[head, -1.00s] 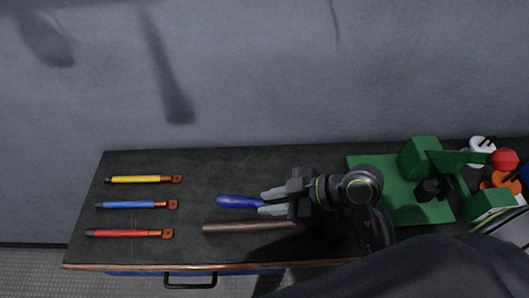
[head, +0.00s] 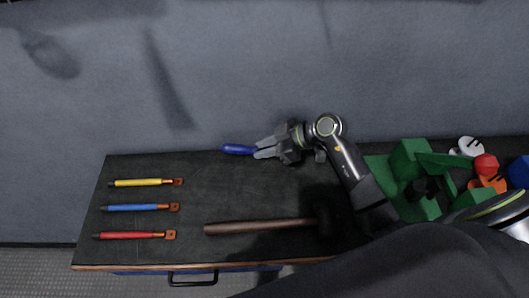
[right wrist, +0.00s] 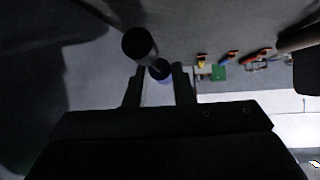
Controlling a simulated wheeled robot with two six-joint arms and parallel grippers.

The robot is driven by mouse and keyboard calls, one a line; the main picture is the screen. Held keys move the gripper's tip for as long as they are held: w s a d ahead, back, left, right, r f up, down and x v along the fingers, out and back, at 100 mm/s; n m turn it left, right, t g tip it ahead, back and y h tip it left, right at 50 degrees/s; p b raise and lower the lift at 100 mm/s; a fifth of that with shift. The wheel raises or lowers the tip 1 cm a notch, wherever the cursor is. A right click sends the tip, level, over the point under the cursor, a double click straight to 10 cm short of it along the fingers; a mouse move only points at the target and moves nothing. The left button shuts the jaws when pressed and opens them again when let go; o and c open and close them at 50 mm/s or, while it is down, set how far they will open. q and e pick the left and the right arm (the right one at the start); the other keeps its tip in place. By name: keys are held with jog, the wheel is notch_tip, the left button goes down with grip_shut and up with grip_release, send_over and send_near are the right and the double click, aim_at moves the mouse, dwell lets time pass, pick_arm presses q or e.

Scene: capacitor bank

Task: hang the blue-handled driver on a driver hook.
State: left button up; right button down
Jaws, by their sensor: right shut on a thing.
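The blue-handled driver (head: 239,149) is in my right gripper (head: 268,150), which is shut on it. In the head view its blue handle points left, beyond the fingertips, near the back edge of the bench and in front of the grey wall. In the right wrist view the driver (right wrist: 140,45) shows nearly end-on and dark, between and beyond the two fingers (right wrist: 158,85). The rest of the driver is hidden by the gripper. I cannot make out a driver hook in either view. My left gripper is not in view.
A wooden-handled tool (head: 260,226) lies on the dark bench (head: 225,190). Yellow (head: 140,183), blue (head: 135,208) and red (head: 130,235) rods with copper ends lie at left. A green fixture (head: 408,170) and coloured pieces stand at right.

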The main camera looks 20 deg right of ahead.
aim_at(264, 161)
notch_tip(264, 161, down, 3)
jog(key=shift+s+f+p, duration=0.1)
jog(key=shift+f+p, duration=0.05)
jog(key=shift+p, duration=0.75)
jog(key=shift+w+f+p, duration=0.15)
jog(key=shift+w+p, duration=0.05)
jog(key=shift+p, duration=0.15)
jog(key=shift+f, duration=0.1)
jog(key=c, duration=1.2)
grip_release()
jog(key=shift+f, duration=0.1)
jog(key=shift+c, duration=0.2)
